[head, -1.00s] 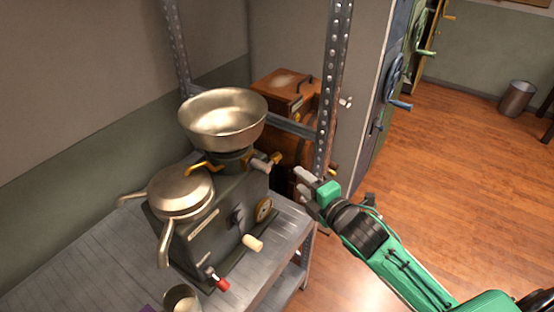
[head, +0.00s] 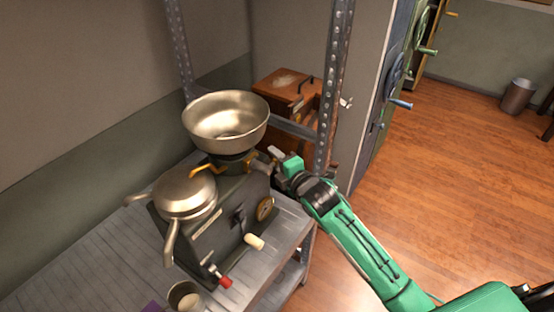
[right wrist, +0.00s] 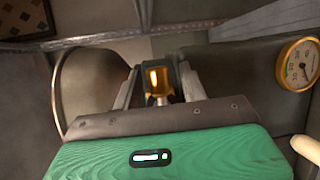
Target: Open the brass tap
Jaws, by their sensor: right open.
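The brass tap (head: 249,163) sits at the neck below a wide metal bowl (head: 225,120) on a grey cream-separator-like machine (head: 215,238). In the right wrist view, a brass-coloured part of the tap (right wrist: 157,78) with a pale stem shows between my two fingers. My right gripper (head: 270,159) is at the tap, reaching in from the right. Its jaws (right wrist: 157,85) are open, one finger on each side of the brass part. I cannot tell whether either finger touches it. The gripper partly hides the tap in the head view. My left gripper is not in view.
The machine stands on a grey slatted bench (head: 85,258). A perforated metal upright (head: 333,90) stands close to my right gripper. A dial (right wrist: 300,64) and a cream crank handle (head: 254,241) are on the machine's side. A wooden box (head: 290,92) stands behind.

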